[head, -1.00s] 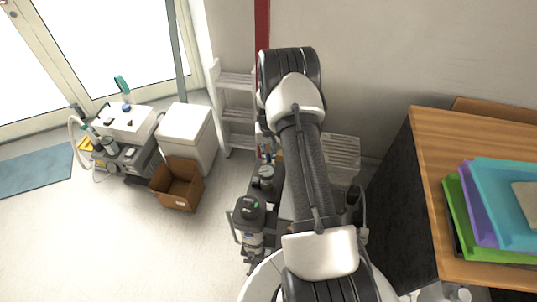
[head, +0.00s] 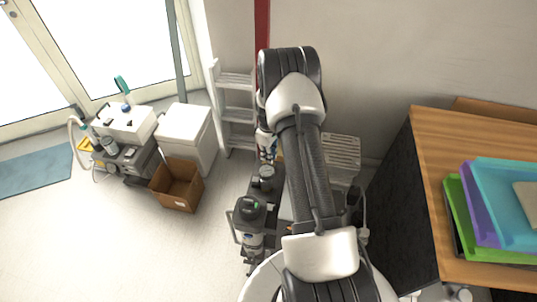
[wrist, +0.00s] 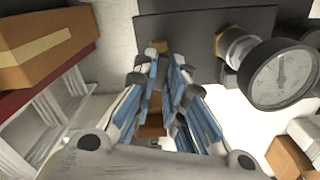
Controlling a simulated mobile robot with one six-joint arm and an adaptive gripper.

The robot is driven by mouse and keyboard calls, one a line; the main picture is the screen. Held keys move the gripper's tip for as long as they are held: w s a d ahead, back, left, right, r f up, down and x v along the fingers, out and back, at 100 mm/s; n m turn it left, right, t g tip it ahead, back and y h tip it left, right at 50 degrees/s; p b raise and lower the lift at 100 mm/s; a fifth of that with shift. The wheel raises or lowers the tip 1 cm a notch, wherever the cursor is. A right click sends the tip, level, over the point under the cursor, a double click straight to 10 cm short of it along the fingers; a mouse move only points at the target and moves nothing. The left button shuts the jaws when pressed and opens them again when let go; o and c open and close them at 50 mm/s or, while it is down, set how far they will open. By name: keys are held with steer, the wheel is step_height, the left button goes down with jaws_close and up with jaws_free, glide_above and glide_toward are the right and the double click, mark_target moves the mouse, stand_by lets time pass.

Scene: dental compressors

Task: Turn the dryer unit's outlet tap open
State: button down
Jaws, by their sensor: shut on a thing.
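In the wrist view my gripper (wrist: 166,60) has its blue-and-white fingers closed around a narrow brass-coloured part (wrist: 155,90), which I take to be the outlet tap. The fingers cover most of it, so its handle angle cannot be told. A dark grey block (wrist: 190,22) lies just beyond the fingertips. A round pressure gauge (wrist: 281,77) on a metal fitting is to the right of the gripper, apart from it. In the head view the dark compressor machine (head: 249,222) stands below my arm, which hides part of it.
A cardboard box (wrist: 45,45) fills the upper left of the wrist view. In the head view a grey step shelf (head: 237,112) stands at the wall, with an open brown box (head: 178,187) to its left. A wooden table (head: 440,150) with coloured trays is at the right.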

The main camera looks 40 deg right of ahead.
steer(key=n, duration=0.3)
steer(key=shift+n, duration=0.6)
steer(key=c, duration=1.6)
jaws_free()
steer(key=shift+c, duration=0.2)
step_height(320, 180, up, 12)
steer(key=shift+a+r, duration=0.1)
